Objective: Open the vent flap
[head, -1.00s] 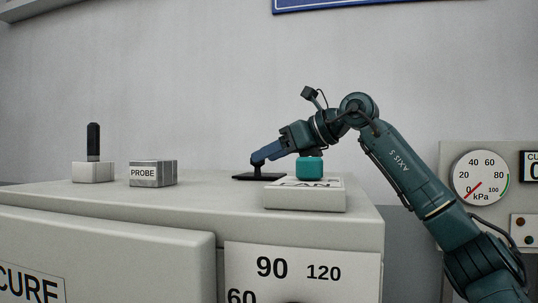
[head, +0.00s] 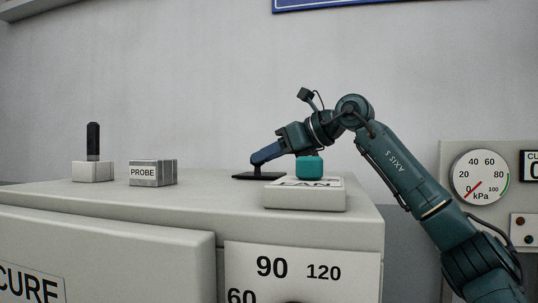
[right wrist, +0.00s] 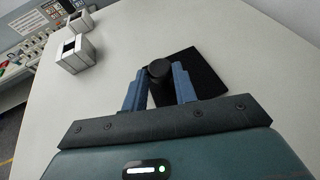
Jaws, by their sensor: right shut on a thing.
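A flat black square plate (head: 262,177), which looks like the vent flap, lies on top of the pale cabinet. It also shows in the right wrist view (right wrist: 205,72). A round black knob (right wrist: 159,69) stands up at the plate's left part in that view. My right gripper (head: 254,162) reaches down to the plate from the right. Its blue fingers are shut on the knob, one on each side. In the head view the knob is mostly hidden by the fingers. The plate looks flat on the cabinet top. My left gripper is not in view.
A teal button on a pale block labelled FAN (head: 305,196) stands close under my right wrist. A PROBE block (head: 152,173) and a black lever on a pale base (head: 93,171) stand to the left. The cabinet top between them and the plate is clear.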

